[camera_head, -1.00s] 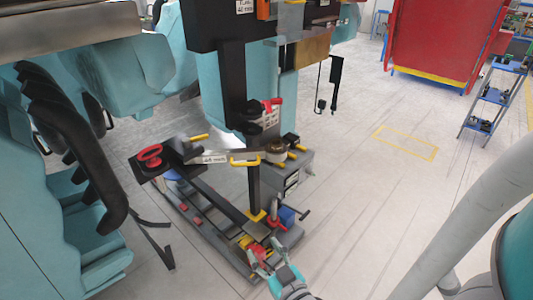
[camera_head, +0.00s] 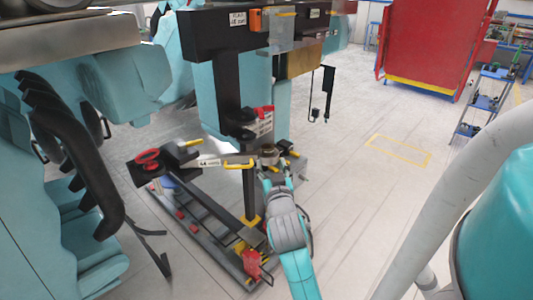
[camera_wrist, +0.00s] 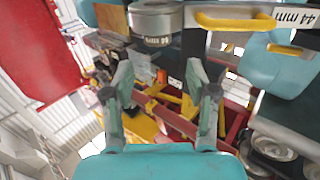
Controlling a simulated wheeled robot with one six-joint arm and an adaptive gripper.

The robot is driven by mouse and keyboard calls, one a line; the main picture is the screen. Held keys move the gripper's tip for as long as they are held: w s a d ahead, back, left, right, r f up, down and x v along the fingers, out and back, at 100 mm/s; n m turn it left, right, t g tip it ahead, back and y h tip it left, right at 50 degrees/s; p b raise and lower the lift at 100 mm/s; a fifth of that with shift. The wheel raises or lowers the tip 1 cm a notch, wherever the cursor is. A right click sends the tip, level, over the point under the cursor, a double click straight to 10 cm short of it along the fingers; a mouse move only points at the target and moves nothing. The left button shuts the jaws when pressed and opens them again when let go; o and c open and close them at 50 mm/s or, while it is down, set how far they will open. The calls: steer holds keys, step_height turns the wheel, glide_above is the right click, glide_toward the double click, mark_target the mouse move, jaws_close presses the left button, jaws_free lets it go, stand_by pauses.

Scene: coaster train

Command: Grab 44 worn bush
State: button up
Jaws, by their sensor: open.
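A short round metal bush (camera_head: 268,155) with a tan top sits on the dark fixture, beside a white label plate and a yellow handle (camera_head: 238,165). In the wrist view the bush (camera_wrist: 155,22) is at the top centre, with a dark band low on its side. Its lettering is too small to read. A plate by the yellow handle there reads "44 mm" (camera_wrist: 295,17). My gripper (camera_wrist: 160,82) is open and empty, its fingertips apart and just below the bush in the picture. In the head view my gripper (camera_head: 276,180) is close by the bush, partly overlapping the fixture.
A black post (camera_head: 249,195) stands left of my arm on the low frame. A red-handled part (camera_head: 147,157) is at the frame's left end. Large teal car bodies (camera_head: 70,200) fill the left side. The floor to the right is open (camera_head: 350,200).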

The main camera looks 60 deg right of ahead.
mark_target(267, 150)
steer(key=shift+x, duration=4.15)
steer(key=shift+a+r, duration=0.1)
steer(key=shift+a, duration=0.05)
steer(key=c, duration=1.1)
